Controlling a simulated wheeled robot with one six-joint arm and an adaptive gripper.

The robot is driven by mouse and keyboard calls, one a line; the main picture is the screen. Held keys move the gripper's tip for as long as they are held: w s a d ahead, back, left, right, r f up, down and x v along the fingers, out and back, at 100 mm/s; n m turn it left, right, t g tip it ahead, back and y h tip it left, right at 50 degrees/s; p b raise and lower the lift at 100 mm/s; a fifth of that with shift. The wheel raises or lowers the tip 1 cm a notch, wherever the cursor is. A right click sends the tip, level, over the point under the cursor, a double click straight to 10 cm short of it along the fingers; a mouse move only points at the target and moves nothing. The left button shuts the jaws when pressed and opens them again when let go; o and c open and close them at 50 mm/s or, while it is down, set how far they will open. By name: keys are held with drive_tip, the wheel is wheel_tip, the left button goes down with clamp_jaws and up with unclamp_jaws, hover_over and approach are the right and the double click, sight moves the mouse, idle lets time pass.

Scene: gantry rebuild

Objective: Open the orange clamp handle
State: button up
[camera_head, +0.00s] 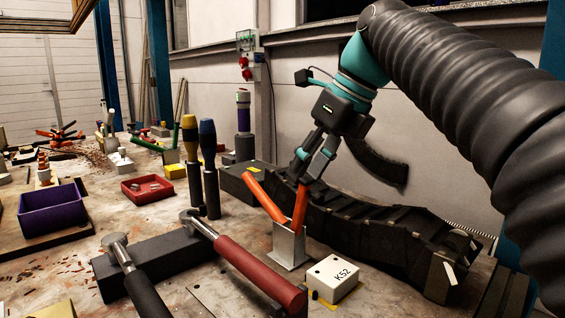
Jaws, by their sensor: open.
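The orange clamp handle (264,199) shows as two orange arms spread in a V, rising from a pale metal bracket (289,246) on the workbench. The left arm leans up to the left; the right arm (301,206) stands almost upright. My gripper (304,176) comes down from the upper right, its fingers at the top of the right orange arm. It is open. I cannot tell whether the fingers touch the handle or are just behind it.
A red-handled hammer (245,262) lies in front. Two upright tools with yellow (190,138) and blue (208,142) handles stand to the left. A black segmented cable chain (365,228) runs behind.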

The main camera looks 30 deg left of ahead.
drive_tip(key=shift+w+d, duration=0.1)
drive_tip(key=shift+d, duration=1.75)
